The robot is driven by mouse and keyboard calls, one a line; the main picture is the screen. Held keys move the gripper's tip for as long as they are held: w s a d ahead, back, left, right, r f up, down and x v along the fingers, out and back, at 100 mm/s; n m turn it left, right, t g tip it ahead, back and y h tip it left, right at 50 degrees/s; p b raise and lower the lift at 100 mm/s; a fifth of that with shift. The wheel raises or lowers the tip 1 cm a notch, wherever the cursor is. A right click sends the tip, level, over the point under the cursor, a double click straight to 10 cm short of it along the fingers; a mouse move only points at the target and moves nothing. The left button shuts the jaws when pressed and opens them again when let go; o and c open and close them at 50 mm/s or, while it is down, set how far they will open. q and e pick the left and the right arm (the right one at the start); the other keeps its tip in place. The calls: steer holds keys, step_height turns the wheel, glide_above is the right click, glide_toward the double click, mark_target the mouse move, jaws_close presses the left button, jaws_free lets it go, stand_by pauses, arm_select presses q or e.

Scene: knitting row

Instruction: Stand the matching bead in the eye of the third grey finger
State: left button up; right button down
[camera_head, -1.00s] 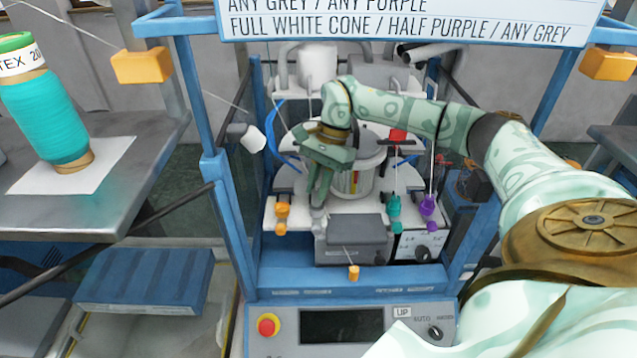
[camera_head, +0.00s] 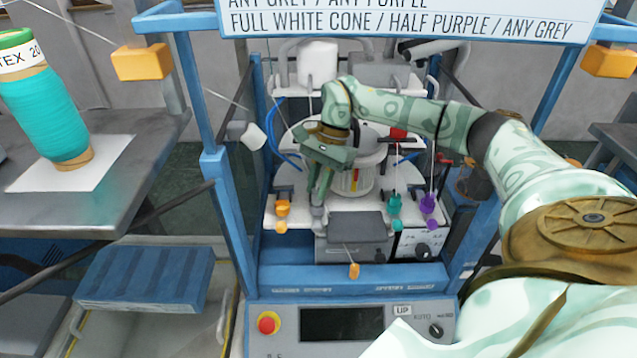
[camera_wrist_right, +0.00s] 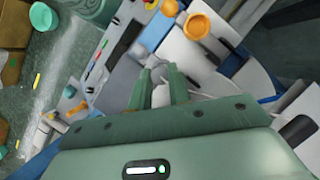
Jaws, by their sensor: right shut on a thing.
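My right gripper (camera_head: 319,192) points down over the front of the machine's white plate, between the orange finger (camera_head: 283,208) and the teal finger (camera_head: 394,204). It is shut on a small pale grey piece (camera_wrist_right: 160,94), seen between the fingertips in the wrist view. The piece looks like the grey bead, but it is partly hidden by the fingers. Below the fingertips in the head view is a grey upright part (camera_head: 318,212); I cannot tell if the held piece touches it. A purple finger (camera_head: 428,206) stands at the right. My left gripper is not in view.
A grey box (camera_head: 357,227) sits just right of and below my gripper, with an orange bead (camera_head: 354,271) in front. Blue frame posts (camera_head: 222,200) flank the work area. A teal cone (camera_head: 45,115) stands on the left table.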

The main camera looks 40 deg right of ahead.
steer(key=c, duration=1.2)
jaws_free()
steer(key=shift+c, duration=0.2)
steer(key=b+v, duration=0.1)
steer(key=v, duration=0.6)
steer(key=shift+r, duration=0.2)
steer(key=shift+f, duration=0.1)
